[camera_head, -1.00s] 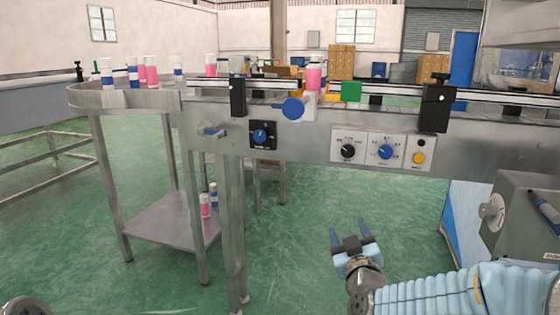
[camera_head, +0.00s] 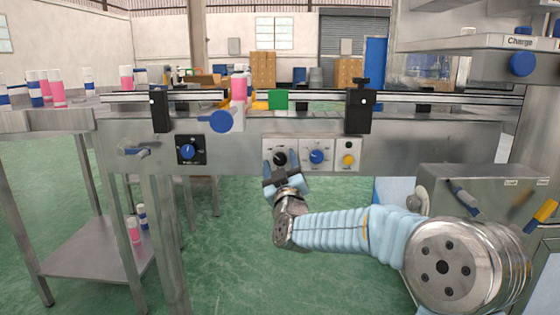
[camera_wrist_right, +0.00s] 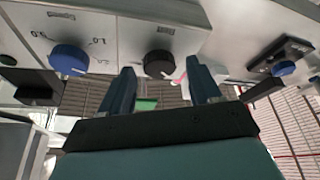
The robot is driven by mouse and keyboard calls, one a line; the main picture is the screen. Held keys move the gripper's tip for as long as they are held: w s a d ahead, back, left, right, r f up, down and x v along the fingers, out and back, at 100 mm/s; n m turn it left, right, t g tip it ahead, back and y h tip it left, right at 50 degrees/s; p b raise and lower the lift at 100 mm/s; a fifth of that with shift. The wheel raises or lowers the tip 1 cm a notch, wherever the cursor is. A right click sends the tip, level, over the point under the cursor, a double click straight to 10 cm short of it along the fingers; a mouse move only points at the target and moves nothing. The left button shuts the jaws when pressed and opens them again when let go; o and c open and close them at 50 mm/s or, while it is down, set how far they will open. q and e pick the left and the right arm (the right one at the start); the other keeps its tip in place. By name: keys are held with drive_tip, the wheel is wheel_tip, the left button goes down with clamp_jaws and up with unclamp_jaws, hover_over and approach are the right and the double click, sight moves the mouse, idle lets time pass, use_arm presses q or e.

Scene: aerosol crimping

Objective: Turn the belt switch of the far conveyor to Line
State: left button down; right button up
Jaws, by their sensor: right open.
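In the right wrist view, the black knob (camera_wrist_right: 158,64) appears between the two fingertips (camera_wrist_right: 162,78); contact cannot be told. The blue knob (camera_wrist_right: 69,60) is left of the fingers there. My left gripper is out of view.
A separate black plate with a blue knob (camera_head: 187,151) is left of the panel, beside a lever handle (camera_head: 135,151). Pink and white cans (camera_head: 239,86) stand on the belt. A grey box (camera_head: 490,190) with handles is at the right. Green floor is clear below.

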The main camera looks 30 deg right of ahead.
drive_tip(key=shift+w+d+r, duration=0.1)
drive_tip(key=shift+w, duration=0.25)
drive_tip(key=c, duration=1)
drive_tip(key=shift+f+m+h+b, duration=0.25)
drive_tip(key=shift+m+h+b, duration=0.15)
drive_tip(key=shift+m+b, duration=0.5)
drive_tip(key=shift+c, duration=0.2)
drive_tip(key=m+h+b, duration=0.2)
drive_tip(key=m+b, duration=0.2)
drive_tip(key=shift+g, duration=0.4)
drive_tip(key=m+g+h+b, duration=0.1)
drive_tip(key=m, duration=0.3)
drive_tip(key=shift+h, duration=0.4)
drive_tip(key=shift+r+m+g+h+b, duration=0.1)
drive_tip(key=shift+m+g+h+b, duration=0.35)
drive_tip(key=shift+m, duration=0.65)
drive_tip(key=shift+r+m+g+h+b, duration=0.1)
drive_tip(key=shift+m+g+h+b, duration=0.35)
drive_tip(key=shift+m, duration=0.65)
